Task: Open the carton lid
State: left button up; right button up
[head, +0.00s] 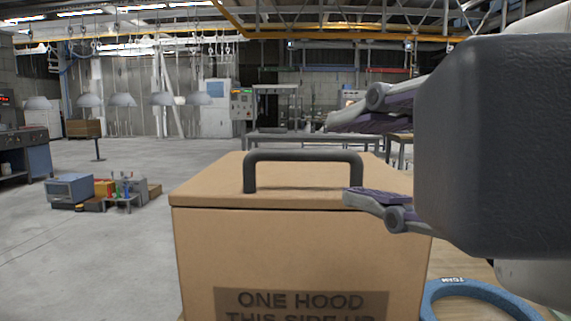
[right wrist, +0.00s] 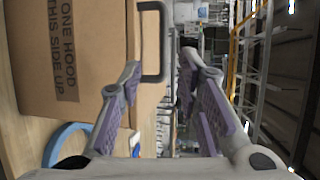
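The brown carton (head: 300,250) stands in front of me with its lid (head: 215,185) shut. A dark grey handle (head: 303,156) stands up from the lid. Its front reads "ONE HOOD THIS SIDE UP". My right gripper (head: 340,160) is open and empty, reaching in from the right beside the right end of the handle. In the right wrist view the handle (right wrist: 160,42) lies beyond the fingertips, nearer the left finger, and the carton (right wrist: 70,50) fills the left side. My left gripper does not show in either view.
A blue foam ring (head: 470,287) lies on the wooden table (head: 450,265) to the right of the carton. A metal table (head: 310,138) stands behind. Boxes and tools (head: 105,190) sit on the floor at left. The air above the lid left of my gripper is clear.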

aim_at(309, 155)
jog(key=p+x, duration=0.1)
jog(key=x, duration=0.9)
jog(key=shift+w+r, duration=0.1)
jog(key=shift+w, duration=0.25)
jog(key=shift+w+a, duration=0.2)
jog(key=shift+w, duration=0.15)
pick_arm(q)
jog(key=shift+w+r, duration=0.2)
jog(key=shift+r, duration=0.4)
pick_arm(e)
grip_shut()
